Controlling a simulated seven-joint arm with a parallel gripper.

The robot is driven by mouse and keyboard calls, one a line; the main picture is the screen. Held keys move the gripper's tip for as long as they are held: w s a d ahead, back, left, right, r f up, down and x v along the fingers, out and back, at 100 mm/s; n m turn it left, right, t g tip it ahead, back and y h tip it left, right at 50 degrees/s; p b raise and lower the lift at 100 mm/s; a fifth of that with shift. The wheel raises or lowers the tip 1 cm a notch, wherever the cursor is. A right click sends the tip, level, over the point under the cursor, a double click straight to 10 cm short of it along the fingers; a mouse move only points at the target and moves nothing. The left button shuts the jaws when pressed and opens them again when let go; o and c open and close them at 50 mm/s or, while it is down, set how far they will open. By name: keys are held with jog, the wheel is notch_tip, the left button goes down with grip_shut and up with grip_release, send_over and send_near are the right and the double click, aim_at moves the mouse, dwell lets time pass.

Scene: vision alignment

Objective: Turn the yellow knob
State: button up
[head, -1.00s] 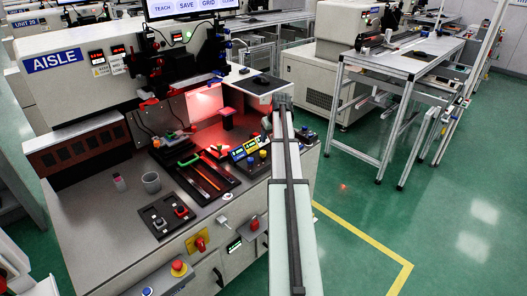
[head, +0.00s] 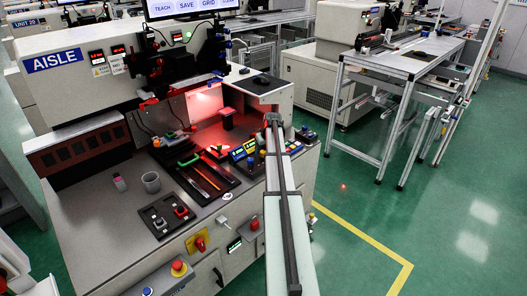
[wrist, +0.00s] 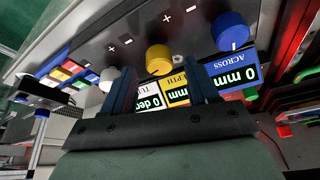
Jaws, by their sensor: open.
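The yellow knob (wrist: 158,59) sits on a grey control panel in the wrist view, next to a yellow display reading in mm. My gripper (wrist: 162,82) is open and empty, with its two dark fingers well apart. In the picture the yellow knob shows between the fingertips and slightly beyond them; I cannot tell any contact. In the head view my arm reaches over the right side of the machine bench, and its end hides part of the knob area.
A blue knob (wrist: 230,30) is right of the yellow one, and a white knob (wrist: 108,78) is left, close to a finger. A blue display (wrist: 228,72) lies below the blue knob. A grey cup (head: 151,182) stands on the bench.

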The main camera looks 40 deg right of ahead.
jog(key=shift+w+f, duration=0.25)
jog(key=shift+f, duration=0.4)
jog(key=c, duration=1)
